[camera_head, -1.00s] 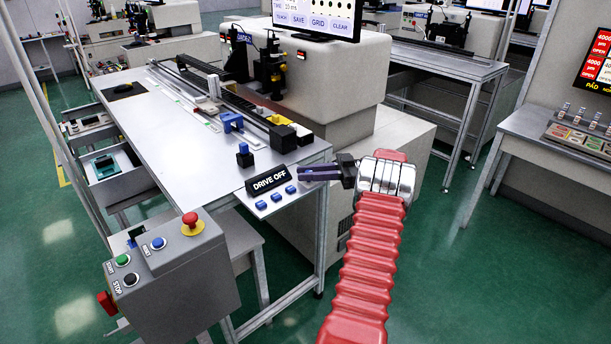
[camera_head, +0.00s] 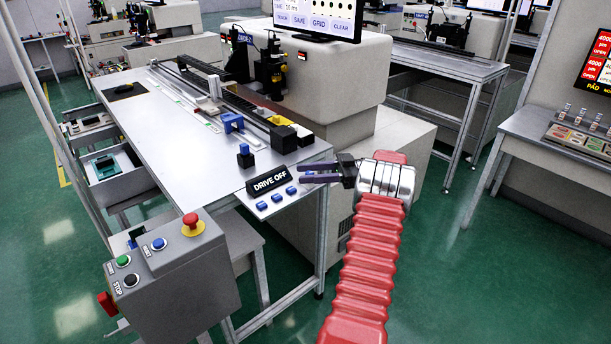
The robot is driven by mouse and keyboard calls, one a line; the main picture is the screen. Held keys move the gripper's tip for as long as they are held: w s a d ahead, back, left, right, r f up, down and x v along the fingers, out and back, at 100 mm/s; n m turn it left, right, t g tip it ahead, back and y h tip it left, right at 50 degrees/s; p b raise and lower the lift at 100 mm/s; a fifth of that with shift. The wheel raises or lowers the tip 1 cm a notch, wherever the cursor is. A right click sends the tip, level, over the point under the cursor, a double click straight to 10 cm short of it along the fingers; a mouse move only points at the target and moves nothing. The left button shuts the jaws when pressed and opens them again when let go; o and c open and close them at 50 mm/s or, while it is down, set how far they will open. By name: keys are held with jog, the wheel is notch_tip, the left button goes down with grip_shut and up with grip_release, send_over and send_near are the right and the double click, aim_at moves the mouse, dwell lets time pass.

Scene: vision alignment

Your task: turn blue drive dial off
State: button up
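A black sign (camera_head: 269,181) reading DRIVE OFF stands on the front right corner of the white table. Three small blue controls (camera_head: 276,198) sit in a row in front of it. A blue knob (camera_head: 245,150) on a dark base stands behind the sign, upright on the table. I cannot tell which of these is the drive dial. My gripper (camera_head: 304,172) is at the table's right corner, just right of the sign. Its two dark fingers point left, are spread apart and hold nothing. They look near the rightmost blue control, but contact cannot be judged.
A grey control box (camera_head: 185,270) with a red emergency button, green, blue and black buttons stands front left. A rail mechanism (camera_head: 205,85) runs along the table's back, ending in a black block (camera_head: 284,139). A beige machine (camera_head: 335,80) stands behind.

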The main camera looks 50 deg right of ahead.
aim_at(308, 172)
jog(key=shift+r, duration=0.1)
notch_tip(308, 172, up, 10)
jog(key=shift+f, duration=0.1)
dwell(0.4)
